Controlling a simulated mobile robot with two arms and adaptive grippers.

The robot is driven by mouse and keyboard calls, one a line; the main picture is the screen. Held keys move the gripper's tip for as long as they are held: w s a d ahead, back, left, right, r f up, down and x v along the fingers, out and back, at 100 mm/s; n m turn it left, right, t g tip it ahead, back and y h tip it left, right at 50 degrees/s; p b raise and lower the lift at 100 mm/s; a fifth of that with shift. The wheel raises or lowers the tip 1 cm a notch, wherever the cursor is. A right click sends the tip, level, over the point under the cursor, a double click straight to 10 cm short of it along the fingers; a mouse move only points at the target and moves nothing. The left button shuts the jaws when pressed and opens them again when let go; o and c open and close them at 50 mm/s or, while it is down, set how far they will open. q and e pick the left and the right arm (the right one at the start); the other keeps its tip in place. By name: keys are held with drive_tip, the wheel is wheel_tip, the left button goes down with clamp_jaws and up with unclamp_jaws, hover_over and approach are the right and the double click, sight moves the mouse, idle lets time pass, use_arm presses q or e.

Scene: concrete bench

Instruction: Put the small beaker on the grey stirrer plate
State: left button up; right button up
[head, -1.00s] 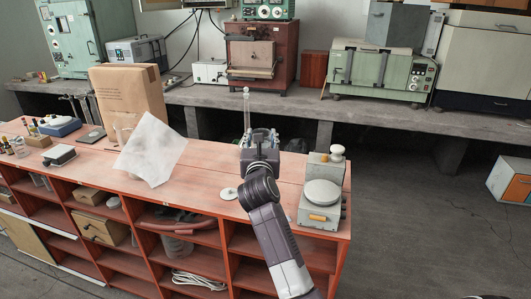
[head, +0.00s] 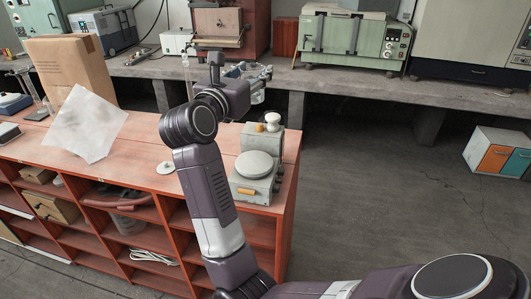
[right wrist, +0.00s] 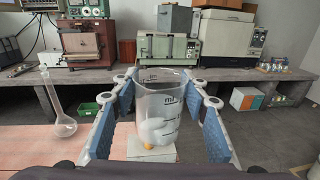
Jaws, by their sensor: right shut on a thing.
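The small clear beaker (right wrist: 163,108) with dark markings stands upright between the blue finger pads of my right gripper (right wrist: 160,82) in the right wrist view. My right gripper is shut on it. In the head view the right gripper (head: 258,82) is raised behind the grey stirrer plate; the beaker is hard to make out there. The grey stirrer plate (head: 256,185) has a round pale top and an orange mark, and stands at the right end of the red bench. The gripper and beaker are apart from its top. My left gripper is not in view.
A tall glass flask (right wrist: 62,110) stands left of the gripper. A grey device with a pale knob (head: 262,142) stands behind the stirrer plate. A white disc (head: 166,167), a translucent sheet (head: 88,123) and a cardboard package (head: 70,75) are further left on the bench (head: 140,142).

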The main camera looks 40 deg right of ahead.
wheel_tip(320, 180, down, 7)
drive_tip(key=shift+a+r+p, duration=0.15)
drive_tip(key=shift+p, duration=0.25)
wheel_tip(320, 180, down, 12)
drive_tip(key=shift+f+p, duration=0.2)
drive_tip(key=shift+p, duration=0.35)
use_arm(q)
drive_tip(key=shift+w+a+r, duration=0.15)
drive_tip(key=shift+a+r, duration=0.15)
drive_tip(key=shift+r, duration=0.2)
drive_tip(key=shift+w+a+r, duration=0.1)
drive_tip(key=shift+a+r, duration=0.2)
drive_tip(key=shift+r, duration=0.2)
use_arm(e)
drive_tip(key=shift+f, duration=0.15)
drive_tip(key=o, duration=1.3)
drive_tip(key=shift+c, duration=0.2)
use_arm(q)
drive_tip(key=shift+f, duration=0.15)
